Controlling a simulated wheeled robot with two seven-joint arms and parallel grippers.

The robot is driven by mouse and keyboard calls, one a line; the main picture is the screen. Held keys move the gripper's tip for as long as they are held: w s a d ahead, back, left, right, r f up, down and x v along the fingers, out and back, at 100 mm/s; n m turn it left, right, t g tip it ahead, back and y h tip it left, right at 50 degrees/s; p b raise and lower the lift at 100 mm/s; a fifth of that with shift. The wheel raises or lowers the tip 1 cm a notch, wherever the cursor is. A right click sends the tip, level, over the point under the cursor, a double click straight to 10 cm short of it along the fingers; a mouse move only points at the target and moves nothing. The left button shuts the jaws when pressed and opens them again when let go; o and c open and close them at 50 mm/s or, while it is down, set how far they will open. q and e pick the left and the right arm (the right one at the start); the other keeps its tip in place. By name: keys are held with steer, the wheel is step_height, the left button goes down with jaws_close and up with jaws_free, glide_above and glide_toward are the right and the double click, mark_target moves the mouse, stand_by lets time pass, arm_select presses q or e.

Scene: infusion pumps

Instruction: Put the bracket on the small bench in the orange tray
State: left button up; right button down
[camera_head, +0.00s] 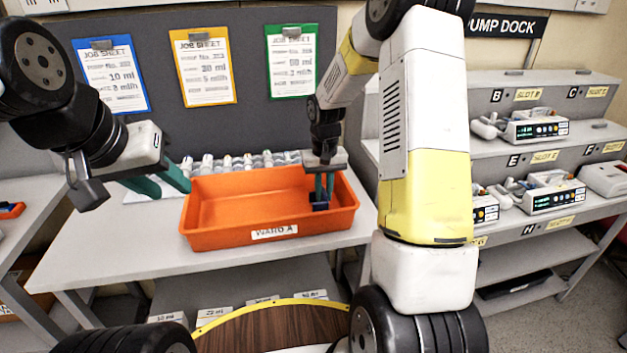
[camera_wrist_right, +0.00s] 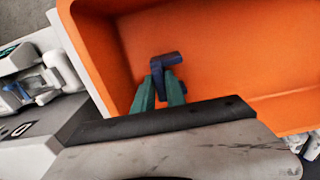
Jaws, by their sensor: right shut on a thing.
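The orange tray (camera_head: 215,210) stands on the grey bench, with a "WARD A" label on its front wall. My right gripper (camera_head: 323,192) points down inside the right part of the tray. It is shut on the dark blue bracket (camera_head: 320,206). In the right wrist view, the bracket (camera_wrist_right: 167,66) shows between the green fingertips (camera_wrist_right: 159,90) over the orange tray (camera_wrist_right: 220,60). I cannot tell whether the bracket touches the tray floor. My left gripper (camera_head: 160,184) is at the tray's left end, its green fingers apart and nothing seen between them.
A row of small vials (camera_head: 235,161) stands behind the tray. Shelves with infusion pumps (camera_head: 540,126) are on the right. Clipboards (camera_head: 205,66) hang on the grey back panel. The bench top (camera_head: 110,235) is clear in front and left of the tray.

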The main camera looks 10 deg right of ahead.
mark_target(324, 190)
steer(key=c, duration=1.4)
jaws_free()
steer(key=shift+f, duration=0.1)
steer(key=shift+o, duration=0.2)
step_height(324, 190, up, 12)
steer(key=s+r+t, duration=0.2)
steer(key=s+r, duration=0.7)
steer(key=s, duration=0.1)
steer(key=s+a+r+t+y, duration=0.1)
steer(key=s+t, duration=0.1)
steer(key=s, duration=0.5)
steer(key=s+a+r+t+y, duration=0.1)
steer(key=s+t, duration=0.1)
steer(key=s, duration=0.5)
steer(key=shift+s+r, duration=0.15)
steer(key=shift+r, duration=0.15)
steer(key=shift+a, duration=0.1)
